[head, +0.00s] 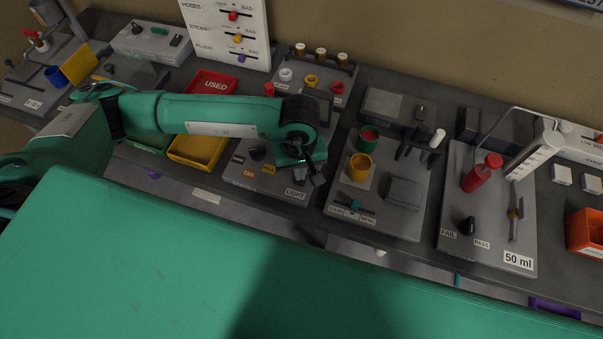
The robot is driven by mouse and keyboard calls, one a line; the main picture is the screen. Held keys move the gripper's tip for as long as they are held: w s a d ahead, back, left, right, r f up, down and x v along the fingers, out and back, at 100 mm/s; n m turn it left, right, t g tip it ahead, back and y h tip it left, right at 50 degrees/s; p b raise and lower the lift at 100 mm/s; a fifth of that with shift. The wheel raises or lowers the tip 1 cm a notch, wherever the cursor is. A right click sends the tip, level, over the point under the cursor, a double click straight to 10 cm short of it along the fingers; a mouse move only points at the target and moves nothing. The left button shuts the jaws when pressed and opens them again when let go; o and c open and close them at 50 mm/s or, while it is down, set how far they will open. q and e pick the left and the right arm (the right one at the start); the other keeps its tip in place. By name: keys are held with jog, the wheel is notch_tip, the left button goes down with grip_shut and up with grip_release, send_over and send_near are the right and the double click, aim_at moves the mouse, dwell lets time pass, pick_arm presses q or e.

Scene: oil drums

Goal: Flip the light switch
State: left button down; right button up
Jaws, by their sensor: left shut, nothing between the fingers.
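My left arm reaches in from the left in the head view. Its gripper (315,179) is shut and empty, with the fingers pointing down over the right front part of a grey panel (238,178). A white label reading LIGHT (295,193) is on that panel, just left of and below the fingertips. The light switch itself cannot be made out; the gripper covers the area above the label. Whether the fingertips touch anything there cannot be told. My right gripper is not in view.
On the same panel are a black knob (257,153) and small orange labels. A grey board to the right holds a yellow cup (359,167) and a green cup (368,139). Further right stands a red bottle (482,174). A yellow tray (198,152) lies left, partly under my arm.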

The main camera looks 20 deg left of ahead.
pick_arm(q)
jog(key=shift+r+p, duration=0.6)
jog(key=shift+r, duration=2.35)
